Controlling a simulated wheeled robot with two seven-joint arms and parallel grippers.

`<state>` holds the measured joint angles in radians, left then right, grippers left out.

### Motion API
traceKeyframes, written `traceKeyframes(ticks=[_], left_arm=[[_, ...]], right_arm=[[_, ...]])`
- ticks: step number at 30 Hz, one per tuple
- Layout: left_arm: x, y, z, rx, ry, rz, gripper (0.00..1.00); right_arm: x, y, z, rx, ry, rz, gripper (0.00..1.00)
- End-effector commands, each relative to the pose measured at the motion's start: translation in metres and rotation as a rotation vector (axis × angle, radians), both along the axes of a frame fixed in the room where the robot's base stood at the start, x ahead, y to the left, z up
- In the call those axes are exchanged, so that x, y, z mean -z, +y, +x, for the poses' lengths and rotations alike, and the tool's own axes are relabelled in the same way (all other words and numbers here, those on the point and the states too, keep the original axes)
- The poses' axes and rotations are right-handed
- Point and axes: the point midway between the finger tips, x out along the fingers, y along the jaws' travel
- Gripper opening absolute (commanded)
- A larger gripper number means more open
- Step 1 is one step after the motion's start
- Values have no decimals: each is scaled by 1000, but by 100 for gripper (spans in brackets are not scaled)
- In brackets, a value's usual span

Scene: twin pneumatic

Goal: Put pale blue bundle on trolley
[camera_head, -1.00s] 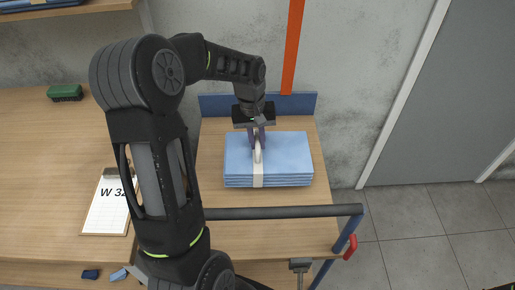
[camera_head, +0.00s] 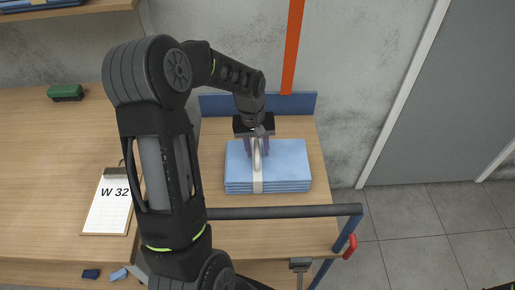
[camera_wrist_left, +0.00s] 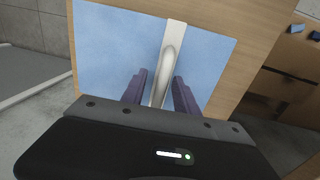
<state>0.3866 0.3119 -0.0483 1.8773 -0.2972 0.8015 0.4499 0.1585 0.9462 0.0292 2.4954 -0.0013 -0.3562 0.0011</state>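The pale blue bundle (camera_head: 290,165) is a flat stack of folded cloth with a white band and a raised white loop handle. It lies flat on the wooden top of the trolley (camera_head: 215,200), in front of its blue back panel. My left gripper (camera_head: 257,152) is above the bundle, its fingers open on either side of the loop. In the left wrist view, the fingers (camera_wrist_left: 160,92) stand apart with gaps beside the white loop, over the blue cloth (camera_wrist_left: 115,50). My right gripper is out of view.
Open floor lies to the right.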

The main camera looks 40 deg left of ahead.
Motion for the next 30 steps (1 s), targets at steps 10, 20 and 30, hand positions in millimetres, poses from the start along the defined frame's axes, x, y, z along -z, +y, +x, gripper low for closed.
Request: traceKeyframes(ticks=[10, 20, 30], left_arm=[[-18, 2, 0, 0, -4, 2, 36], [-83, 6, -4, 0, -6, 2, 36], [-120, 8, -7, 0, 0, 0, 36]], right_arm=[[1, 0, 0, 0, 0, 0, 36], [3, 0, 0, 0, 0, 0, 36], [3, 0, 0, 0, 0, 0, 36]])
